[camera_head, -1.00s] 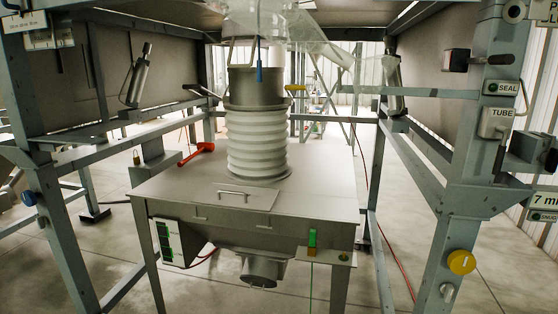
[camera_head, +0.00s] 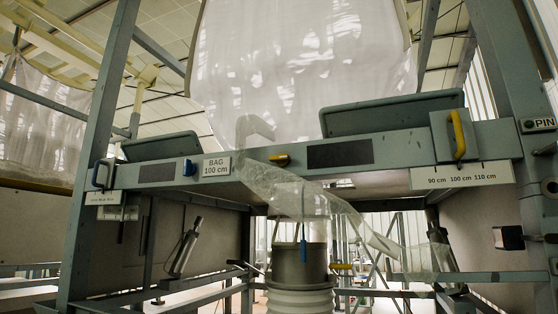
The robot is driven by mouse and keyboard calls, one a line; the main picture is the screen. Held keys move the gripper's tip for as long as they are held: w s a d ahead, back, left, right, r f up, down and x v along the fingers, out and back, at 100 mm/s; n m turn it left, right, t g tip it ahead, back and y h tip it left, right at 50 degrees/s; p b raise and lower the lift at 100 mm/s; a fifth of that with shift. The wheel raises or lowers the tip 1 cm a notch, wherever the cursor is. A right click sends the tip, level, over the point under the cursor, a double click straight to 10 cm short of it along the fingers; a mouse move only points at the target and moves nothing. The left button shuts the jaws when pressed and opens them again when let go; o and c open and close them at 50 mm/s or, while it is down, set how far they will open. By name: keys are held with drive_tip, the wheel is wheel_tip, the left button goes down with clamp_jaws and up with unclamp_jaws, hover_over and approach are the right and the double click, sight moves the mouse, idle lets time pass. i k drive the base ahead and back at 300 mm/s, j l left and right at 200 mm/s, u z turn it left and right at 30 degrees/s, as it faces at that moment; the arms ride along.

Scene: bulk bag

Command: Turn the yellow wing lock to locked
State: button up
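A small yellow wing-shaped piece (camera_head: 279,160) with a dark part sits on the front face of the grey crossbeam, right of the "BAG 100 cm" label (camera_head: 217,167). It looks like the yellow wing lock, and it lies roughly level; its locked or unlocked setting cannot be read. A yellow upright handle (camera_head: 457,134) stands on a grey block at the beam's right, above the "90 cm 100 cm 110 cm" scale (camera_head: 462,175). A yellow lever (camera_head: 341,267) sticks out beside the metal spout collar (camera_head: 299,266). My gripper is not in view.
A large white bulk bag (camera_head: 300,60) hangs above the crossbeam (camera_head: 400,149). Clear plastic film (camera_head: 285,192) drapes over the beam towards the spout. Grey posts stand on both sides.

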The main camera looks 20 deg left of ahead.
sight(281, 159)
drive_tip(key=u, duration=0.8)
